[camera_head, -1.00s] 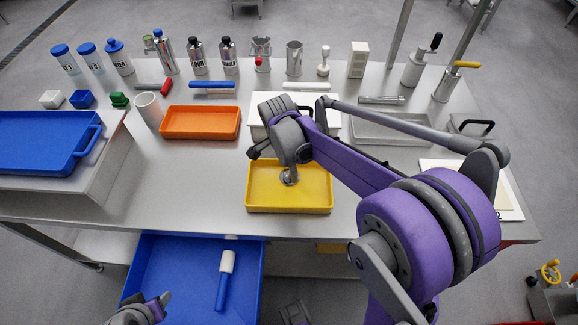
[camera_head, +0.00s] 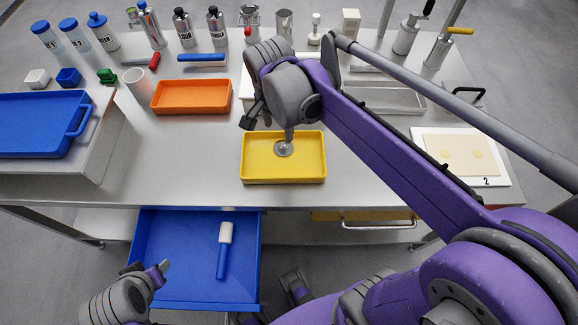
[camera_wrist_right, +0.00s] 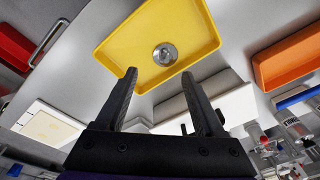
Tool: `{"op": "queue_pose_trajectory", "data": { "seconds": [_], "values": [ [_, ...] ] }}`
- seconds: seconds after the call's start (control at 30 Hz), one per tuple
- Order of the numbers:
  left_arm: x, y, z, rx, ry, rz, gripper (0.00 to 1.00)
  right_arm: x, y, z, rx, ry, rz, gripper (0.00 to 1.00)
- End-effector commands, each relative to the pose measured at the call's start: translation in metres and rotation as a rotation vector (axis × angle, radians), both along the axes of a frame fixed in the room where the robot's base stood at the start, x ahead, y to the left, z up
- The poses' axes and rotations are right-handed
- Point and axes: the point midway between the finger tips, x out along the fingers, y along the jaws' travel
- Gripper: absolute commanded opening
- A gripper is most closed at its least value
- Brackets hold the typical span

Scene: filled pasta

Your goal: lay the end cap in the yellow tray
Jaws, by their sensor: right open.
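The end cap (camera_head: 283,149) is a small round silver metal piece with a raised centre. It lies on the floor of the yellow tray (camera_head: 284,180), a little toward the tray's back. In the right wrist view the end cap (camera_wrist_right: 165,54) shows inside the yellow tray (camera_wrist_right: 118,45), beyond my fingertips and apart from them. My right gripper (camera_wrist_right: 159,76) is open with nothing between its fingers. In the head view the right gripper (camera_head: 250,118) is partly hidden by its own wrist, at the tray's back edge. My left gripper (camera_head: 158,274) is low at the left, its opening unclear.
An orange tray (camera_head: 193,110) stands behind the yellow one, at left. A blue tray (camera_head: 30,150) stands on a raised surface further left. An open blue drawer (camera_head: 180,260) holds a white-and-blue tool (camera_head: 222,255). Bottles line the back; a white board (camera_head: 420,150) lies right.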

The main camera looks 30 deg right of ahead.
Motion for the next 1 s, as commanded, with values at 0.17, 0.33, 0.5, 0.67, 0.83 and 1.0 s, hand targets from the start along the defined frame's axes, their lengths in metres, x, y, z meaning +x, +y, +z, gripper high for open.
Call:
{"op": "queue_pose_trajectory", "data": {
  "seconds": [0.17, 0.33, 0.5, 0.67, 0.83, 1.0],
  "values": [
    [0.0, 0.0, 0.0, 0.0, 0.0, 0.0, 0.5, -0.066, 0.021, -0.029, -0.057, -0.111, 0.551, 0.7],
    [0.0, 0.0, 0.0, 0.0, 0.0, 0.0, 0.5, -0.111, 0.035, -0.061, -0.162, -0.196, 0.975, 0.7],
    [0.0, 0.0, 0.0, 0.0, 0.0, 0.0, 0.5, -0.132, 0.04, -0.079, -0.241, -0.235, 1.192, 0.7],
    [0.0, 0.0, 0.0, 0.0, 0.0, 0.0, 0.5, -0.135, 0.041, -0.083, -0.259, -0.242, 1.237, 0.7],
    [0.0, 0.0, 0.0, 0.0, 0.0, 0.0, 0.5, -0.134, 0.041, -0.082, -0.258, -0.241, 1.235, 0.7],
    [0.004, 0.0, 0.018, 0.0, -0.008, 0.0, 0.5, -0.13, 0.041, -0.064, -0.262, -0.247, 1.233, 0.7]
  ]
}}
